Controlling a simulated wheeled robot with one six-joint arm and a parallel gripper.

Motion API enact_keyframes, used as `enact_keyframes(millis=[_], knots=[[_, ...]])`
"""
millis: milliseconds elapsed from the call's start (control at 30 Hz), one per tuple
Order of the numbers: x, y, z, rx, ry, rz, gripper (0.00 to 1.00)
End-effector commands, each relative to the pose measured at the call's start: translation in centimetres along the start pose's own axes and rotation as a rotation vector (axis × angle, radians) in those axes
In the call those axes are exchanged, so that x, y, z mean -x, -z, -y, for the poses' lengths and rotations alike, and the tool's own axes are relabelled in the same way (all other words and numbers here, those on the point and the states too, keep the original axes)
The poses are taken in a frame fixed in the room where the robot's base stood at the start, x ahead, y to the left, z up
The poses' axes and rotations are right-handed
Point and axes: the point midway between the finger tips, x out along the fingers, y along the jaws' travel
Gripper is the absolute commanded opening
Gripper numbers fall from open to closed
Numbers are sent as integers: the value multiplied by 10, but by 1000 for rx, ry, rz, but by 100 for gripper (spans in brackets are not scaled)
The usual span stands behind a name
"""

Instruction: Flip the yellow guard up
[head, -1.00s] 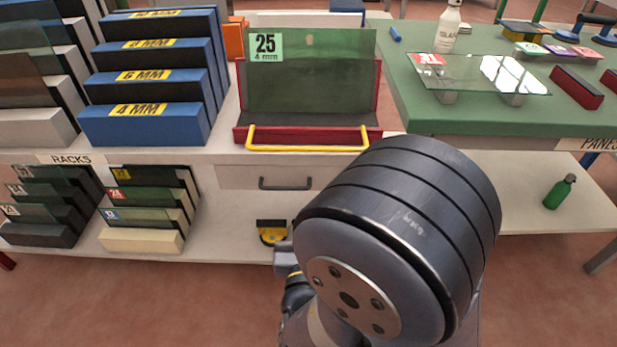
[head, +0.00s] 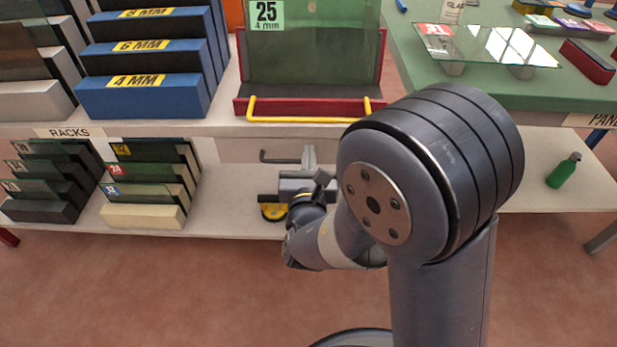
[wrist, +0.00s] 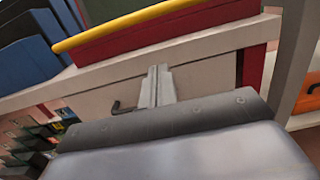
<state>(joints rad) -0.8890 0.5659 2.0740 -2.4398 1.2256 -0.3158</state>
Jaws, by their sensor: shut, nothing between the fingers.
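The yellow guard (head: 305,120) is a bent bar lying low across the front of the red stand (head: 290,105), near the worktop edge. It also shows in the wrist view (wrist: 125,23), running along the red front (wrist: 150,35). The stand holds a green glass pane (head: 312,50) labelled 25, 4 mm. My gripper (head: 309,155) is shut and empty, in front of the drawer below the guard and apart from it. In the wrist view my gripper (wrist: 157,80) points toward the drawer front, with the guard above it.
A drawer with a dark handle (head: 278,157) sits under the worktop, close to my gripper. Blue racks (head: 140,95) stand left of the stand. A green table (head: 480,100) with a glass pane stands to the right. A yellow suction cup (head: 273,212) lies on the lower shelf.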

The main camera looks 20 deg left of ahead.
Motion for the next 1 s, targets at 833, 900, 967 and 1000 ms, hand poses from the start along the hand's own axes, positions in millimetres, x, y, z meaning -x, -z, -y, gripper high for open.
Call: enact_keyframes(millis=[833,900,967,1000], knots=[[-14,-40,0,0,-1,-2,0],[-14,-41,-2,1,-1,-6,0],[-15,-43,-3,1,-1,-13,0],[-15,-44,-4,0,-1,-20,0]])
